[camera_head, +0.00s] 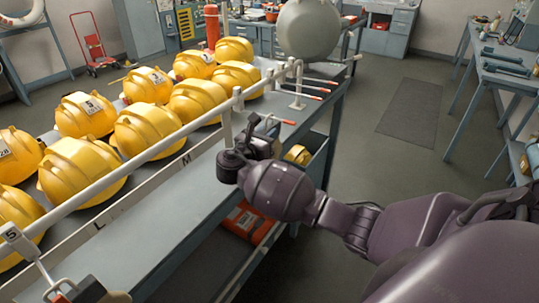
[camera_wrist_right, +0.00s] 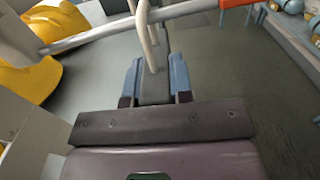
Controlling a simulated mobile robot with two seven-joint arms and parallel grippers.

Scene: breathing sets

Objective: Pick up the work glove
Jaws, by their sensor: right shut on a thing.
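My right gripper (camera_head: 254,124) is at the white rail post near the bench's right end. In the right wrist view its two blue-grey fingers (camera_wrist_right: 155,82) are closed on a dark grey thing (camera_wrist_right: 154,90) between them. A white bent rod stands just beyond the fingertips. I cannot tell whether the held thing is the work glove; the head view hides it behind the wrist. No other glove is clear to me. My left gripper is not clearly in view.
Several yellow helmets (camera_head: 150,128) fill the bench behind a white rail (camera_head: 150,155). Orange-tipped hooks (camera_head: 310,90) stick out at its right end. An orange case (camera_head: 246,222) lies on the lower shelf. A dark, unclear thing (camera_head: 90,290) is at lower left. Floor on the right is open.

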